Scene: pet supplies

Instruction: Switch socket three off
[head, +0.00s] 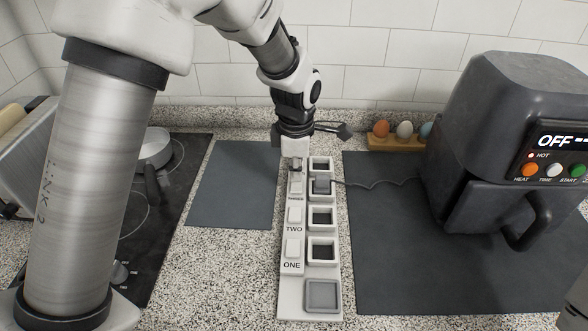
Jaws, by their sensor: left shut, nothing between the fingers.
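A white power strip (297,276) runs away from me along the counter, with a column of rocker switches beside a column of square sockets. Its labels read ONE, TWO and THREE from near to far. The switch of socket three (296,187) is in view, but its tilt is too small to tell. A dark plug (321,186) sits in socket three, with a cable going right. My left gripper (296,164) points down, shut and empty, just beyond switch three at the strip's far end. It partly hides that end; contact cannot be told. My right gripper is out of view.
A dark air fryer (500,140) with a display reading OFF stands right on a grey mat (385,270). Eggs sit in a wooden holder (395,143) at the back. A hob (170,215) with a pan (155,148) is left. Another grey mat (232,185) is clear.

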